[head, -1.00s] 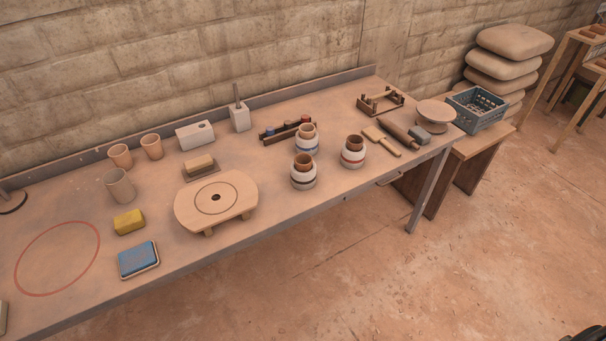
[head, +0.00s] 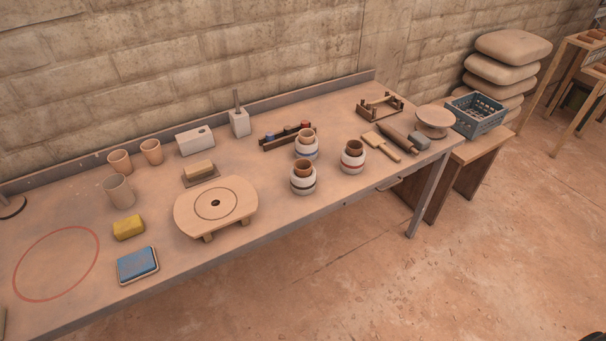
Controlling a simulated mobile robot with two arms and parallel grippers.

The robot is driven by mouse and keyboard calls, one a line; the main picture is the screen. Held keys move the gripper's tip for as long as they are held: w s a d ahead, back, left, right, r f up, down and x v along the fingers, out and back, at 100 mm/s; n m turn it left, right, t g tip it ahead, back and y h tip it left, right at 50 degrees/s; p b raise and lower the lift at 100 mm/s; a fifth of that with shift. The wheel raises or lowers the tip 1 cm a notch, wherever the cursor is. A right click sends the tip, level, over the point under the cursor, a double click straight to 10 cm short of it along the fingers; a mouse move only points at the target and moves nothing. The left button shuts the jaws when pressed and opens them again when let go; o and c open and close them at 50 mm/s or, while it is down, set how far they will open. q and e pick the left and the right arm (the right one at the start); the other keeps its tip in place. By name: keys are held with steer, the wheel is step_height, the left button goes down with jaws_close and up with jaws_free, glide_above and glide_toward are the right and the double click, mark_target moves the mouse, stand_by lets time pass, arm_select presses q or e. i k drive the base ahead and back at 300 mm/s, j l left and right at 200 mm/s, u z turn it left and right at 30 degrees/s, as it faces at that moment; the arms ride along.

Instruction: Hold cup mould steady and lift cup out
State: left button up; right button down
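Three cup moulds stand upright on the workbench, right of its middle. Each is a pale round mould with a brown cup showing at its top. The front mould (head: 303,186) has a dark band and holds a cup (head: 303,168). The right mould (head: 352,163) has a red band and holds a cup (head: 354,146). The back mould (head: 306,152) has a blue band and holds a cup (head: 307,135). Neither of my grippers shows in the head view.
A round wooden stand (head: 240,198) is left of the moulds. Loose cups (head: 118,191), a yellow sponge (head: 128,227) and a blue pad (head: 137,264) are further left. A wooden rack (head: 276,141) is behind the moulds; a paddle (head: 381,147) lies to their right. The red-ringed area is clear.

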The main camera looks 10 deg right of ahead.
mark_target(302, 167)
steer(key=i+l+u, duration=0.1)
steer(key=l, duration=0.25)
steer(key=i+l+u, duration=0.1)
steer(key=i+l, duration=0.15)
steer(key=l, duration=0.15)
steer(key=i+l+u, duration=0.1)
steer(key=l, duration=0.3)
steer(key=i+l+u, duration=0.15)
steer(key=l, duration=0.25)
steer(key=i+l+u, duration=0.1)
steer(key=l, duration=0.3)
